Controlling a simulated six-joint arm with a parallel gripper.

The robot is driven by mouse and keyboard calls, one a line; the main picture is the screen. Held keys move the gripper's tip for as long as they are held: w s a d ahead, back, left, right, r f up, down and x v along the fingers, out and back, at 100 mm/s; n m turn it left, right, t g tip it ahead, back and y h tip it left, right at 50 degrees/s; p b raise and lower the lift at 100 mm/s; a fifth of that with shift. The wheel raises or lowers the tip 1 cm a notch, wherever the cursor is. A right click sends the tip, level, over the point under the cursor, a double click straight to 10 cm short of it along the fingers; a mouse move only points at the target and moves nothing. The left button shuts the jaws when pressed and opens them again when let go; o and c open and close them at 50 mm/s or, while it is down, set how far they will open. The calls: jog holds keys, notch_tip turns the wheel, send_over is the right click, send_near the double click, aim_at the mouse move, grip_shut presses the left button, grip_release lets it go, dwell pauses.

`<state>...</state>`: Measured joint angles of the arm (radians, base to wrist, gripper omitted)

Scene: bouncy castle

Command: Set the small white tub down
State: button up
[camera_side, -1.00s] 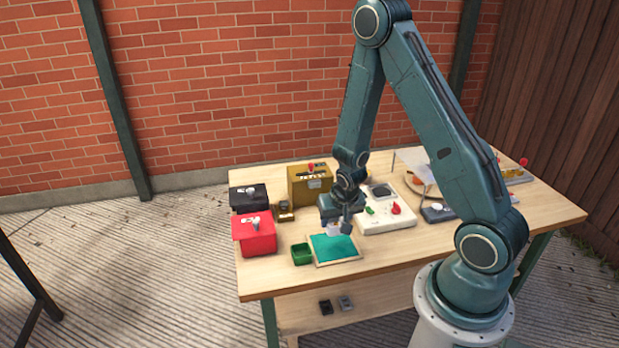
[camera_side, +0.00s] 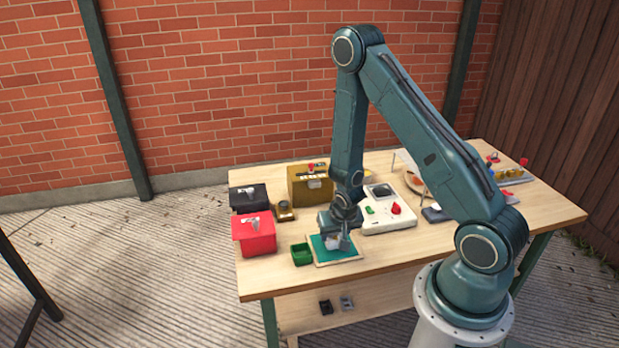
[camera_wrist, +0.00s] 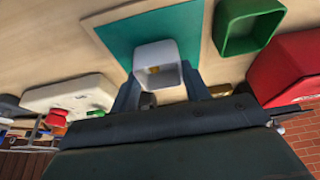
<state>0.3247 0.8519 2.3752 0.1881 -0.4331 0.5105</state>
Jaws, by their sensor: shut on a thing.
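The small white tub (camera_wrist: 158,54) is between the fingers of my gripper (camera_wrist: 160,92) in the wrist view, with something small and yellowish inside it. In the side view my gripper (camera_side: 338,243) is low over the teal mat (camera_side: 319,250), shut on the tub (camera_side: 332,241), which is partly hidden by the fingers. The teal mat also fills the area behind the tub in the wrist view (camera_wrist: 120,38). I cannot tell whether the tub touches the mat.
A green open bin (camera_side: 302,255) stands just left of the mat. A red box (camera_side: 254,234) is farther left, and a black box (camera_side: 248,198) and a brown box (camera_side: 308,186) are behind. A white device with a red knob (camera_side: 388,222) is to the right. The table front is bare.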

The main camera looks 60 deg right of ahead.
jog(key=shift+f, duration=0.3)
jog(key=o, duration=1.1)
jog(key=shift+c, duration=0.2)
jog(key=shift+r, duration=0.15)
jog(key=v, duration=1.2)
